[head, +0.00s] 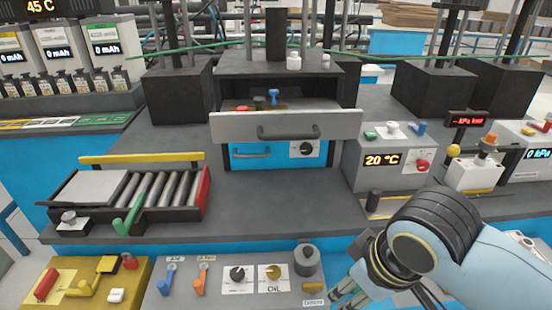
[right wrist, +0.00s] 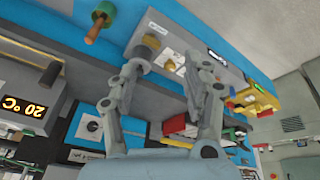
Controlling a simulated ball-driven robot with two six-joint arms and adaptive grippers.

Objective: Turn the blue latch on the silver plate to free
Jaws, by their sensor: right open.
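A blue latch (head: 169,278) and an orange latch (head: 201,280) stand side by side on the silver-grey panel (head: 150,300) at the front of the head view. Small labels above them are too small to read. My right gripper (head: 341,295) is beyond the panel's right end, apart from both latches and partly cut off by the lower edge. In the right wrist view my right gripper (right wrist: 165,61) is open and empty, with the grey panel (right wrist: 200,50) behind its fingers. My left gripper is not in view.
The panel also carries a black knob (head: 237,274), a gold knob (head: 273,272) and a grey cylinder (head: 307,258). A yellow box (head: 130,272) is left of it. Behind are a roller tray (head: 205,195), an open drawer (head: 345,125) and a 20 °C box (head: 390,180).

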